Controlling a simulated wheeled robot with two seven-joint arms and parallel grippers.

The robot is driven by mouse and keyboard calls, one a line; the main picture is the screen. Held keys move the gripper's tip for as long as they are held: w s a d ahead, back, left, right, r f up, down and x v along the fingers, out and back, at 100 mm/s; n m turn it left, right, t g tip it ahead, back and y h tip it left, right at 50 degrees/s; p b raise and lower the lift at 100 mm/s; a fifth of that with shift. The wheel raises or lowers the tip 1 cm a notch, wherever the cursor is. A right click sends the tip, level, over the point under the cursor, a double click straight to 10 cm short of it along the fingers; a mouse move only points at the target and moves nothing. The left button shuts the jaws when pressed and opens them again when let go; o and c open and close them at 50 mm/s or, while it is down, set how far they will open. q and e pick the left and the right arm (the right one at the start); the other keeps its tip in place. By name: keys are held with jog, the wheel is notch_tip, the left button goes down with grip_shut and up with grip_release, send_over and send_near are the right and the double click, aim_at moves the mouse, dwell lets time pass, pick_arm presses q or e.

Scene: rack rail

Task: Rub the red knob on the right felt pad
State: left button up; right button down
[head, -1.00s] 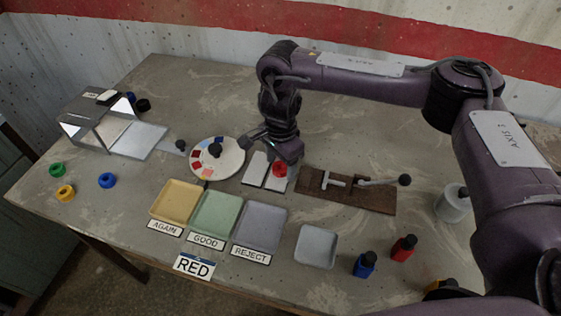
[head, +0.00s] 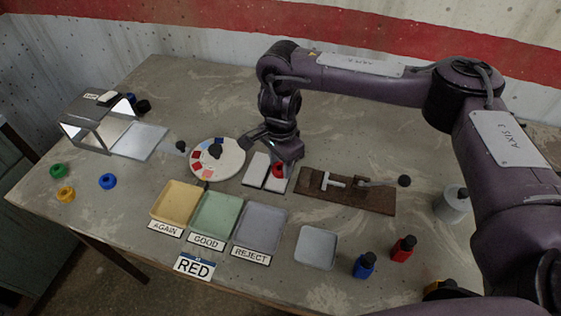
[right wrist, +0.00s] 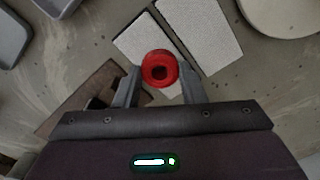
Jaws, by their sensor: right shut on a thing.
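The red knob (right wrist: 160,68) is a red ring-like piece with a dark centre, held between the two fingers of my right gripper (right wrist: 160,84). In the head view the red knob (head: 277,170) is partly covered by my right gripper (head: 284,164). It is at the right felt pad (head: 276,184), a pale strip beside the left felt pad (head: 256,170). In the right wrist view it overlaps the right felt pad (right wrist: 138,38); whether it touches the pad cannot be told. My left gripper is not in view.
A round colour palette (head: 230,158) lies left of the pads. A brown board (head: 340,195) with metal levers is close on the right. Yellow (head: 163,216), green (head: 202,232) and grey (head: 245,240) trays stand in front. The table behind the pads is clear.

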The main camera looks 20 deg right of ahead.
jog(key=shift+r, duration=0.15)
jog(key=shift+r+p, duration=1.4)
jog(key=c, duration=1.6)
grip_release()
jog(key=shift+c, duration=0.2)
grip_shut()
jog(key=shift+f, duration=0.15)
jog(key=shift+f+b, duration=1)
jog(key=shift+f, duration=0.15)
